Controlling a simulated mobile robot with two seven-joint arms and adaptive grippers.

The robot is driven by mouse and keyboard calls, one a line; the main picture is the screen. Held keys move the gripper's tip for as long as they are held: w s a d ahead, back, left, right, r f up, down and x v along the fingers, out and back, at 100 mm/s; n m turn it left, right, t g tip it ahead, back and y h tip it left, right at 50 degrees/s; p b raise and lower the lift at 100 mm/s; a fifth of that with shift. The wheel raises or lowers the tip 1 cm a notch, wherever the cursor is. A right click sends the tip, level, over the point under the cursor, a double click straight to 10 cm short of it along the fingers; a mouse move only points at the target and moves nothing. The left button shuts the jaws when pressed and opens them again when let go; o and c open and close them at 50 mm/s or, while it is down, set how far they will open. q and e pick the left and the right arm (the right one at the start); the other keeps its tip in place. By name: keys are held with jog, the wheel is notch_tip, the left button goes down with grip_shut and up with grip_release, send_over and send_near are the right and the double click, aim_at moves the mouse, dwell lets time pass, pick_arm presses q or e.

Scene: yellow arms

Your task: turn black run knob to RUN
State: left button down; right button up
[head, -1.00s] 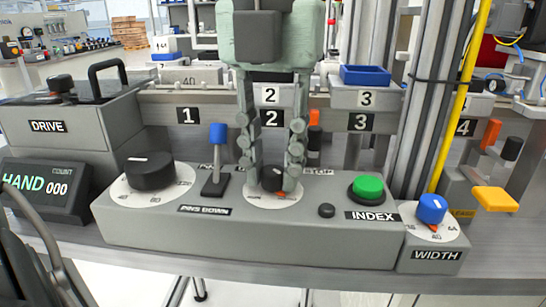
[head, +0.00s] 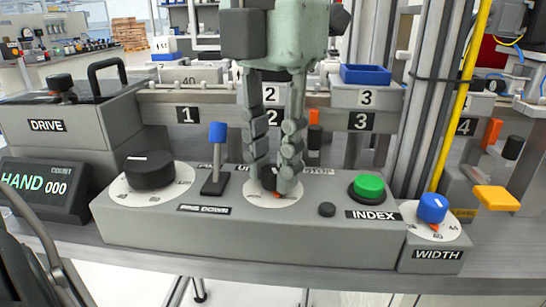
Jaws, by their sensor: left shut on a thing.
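The black run knob (head: 268,178) sits on a white round dial (head: 262,198) in the middle of the grey control panel. A bit of orange shows at its front. My left gripper (head: 271,184) comes down from above with pale green fingers around the knob, shut on it. The fingers hide most of the knob and much of the lettering behind it, so I cannot read where the knob points. The display (head: 45,188) at the left reads HAND and 000. My right gripper is not in view.
A large black knob (head: 149,170) and a blue-topped lever (head: 217,150) stand left of the gripper. Numbered bins stand behind.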

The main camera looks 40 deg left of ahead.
pick_arm(q)
jog(key=m, duration=0.2)
jog(key=shift+m, duration=0.4)
jog(key=m, duration=0.2)
jog(key=shift+m, duration=0.4)
jog(key=m, duration=0.4)
jog(key=shift+p, duration=0.35)
jog(key=shift+m, duration=1.8)
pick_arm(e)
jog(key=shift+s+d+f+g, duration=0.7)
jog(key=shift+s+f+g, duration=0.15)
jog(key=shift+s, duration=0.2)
pick_arm(q)
jog(key=shift+m, duration=0.3)
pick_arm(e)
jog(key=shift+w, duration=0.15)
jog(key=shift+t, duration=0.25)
